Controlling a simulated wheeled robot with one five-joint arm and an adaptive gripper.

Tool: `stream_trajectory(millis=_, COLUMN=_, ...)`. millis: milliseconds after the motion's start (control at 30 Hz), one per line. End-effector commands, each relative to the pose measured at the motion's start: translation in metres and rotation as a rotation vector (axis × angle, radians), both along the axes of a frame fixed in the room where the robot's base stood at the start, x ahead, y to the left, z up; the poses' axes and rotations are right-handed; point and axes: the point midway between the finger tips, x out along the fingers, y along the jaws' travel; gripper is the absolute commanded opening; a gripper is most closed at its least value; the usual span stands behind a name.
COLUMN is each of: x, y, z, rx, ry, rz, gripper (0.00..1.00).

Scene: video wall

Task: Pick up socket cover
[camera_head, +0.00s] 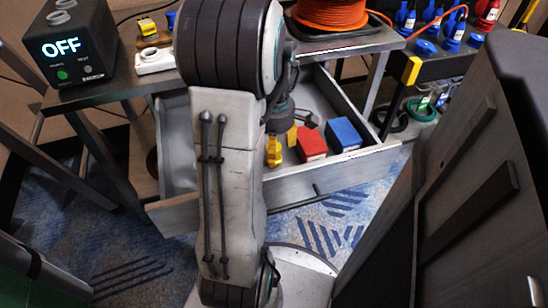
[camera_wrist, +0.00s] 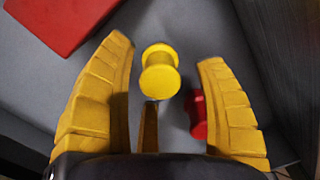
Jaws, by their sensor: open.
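My gripper (camera_wrist: 166,55) is open, its yellow fingers spread over the inside of an open grey drawer. In the wrist view a yellow spool-shaped piece (camera_wrist: 160,72) with a round face lies between and ahead of the fingers. A smaller red piece (camera_wrist: 197,115) is close to the right finger, partly hidden by it. I cannot tell for sure which of these is the socket cover. Neither is gripped. In the head view my gripper (camera_head: 283,146) reaches down into the drawer (camera_head: 330,180), left of a red box (camera_head: 311,143); my arm hides part of the drawer.
A blue box (camera_head: 343,133) lies right of the red box in the drawer. The drawer walls stand close around my gripper. An orange cable reel (camera_head: 330,14) sits above. A black OFF box (camera_head: 75,45) is at left; a dark cabinet (camera_head: 470,170) stands at right.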

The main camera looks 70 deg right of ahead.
Motion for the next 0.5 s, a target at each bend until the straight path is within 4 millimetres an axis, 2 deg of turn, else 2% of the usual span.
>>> stream_trajectory(millis=33, x=0.0000, y=0.0005, z=-0.0091, rx=0.002, ry=0.000, rz=0.000, gripper=0.65)
stream_trajectory(millis=100, x=0.0000, y=0.0005, z=-0.0139, rx=0.002, ry=0.000, rz=0.000, gripper=0.65)
stream_trajectory(millis=400, x=0.0000, y=0.0002, z=-0.0144, rx=0.000, ry=0.000, rz=0.000, gripper=0.64)
stream_trajectory(millis=500, x=0.0000, y=0.0002, z=-0.0143, rx=0.000, ry=0.000, rz=0.000, gripper=0.55)
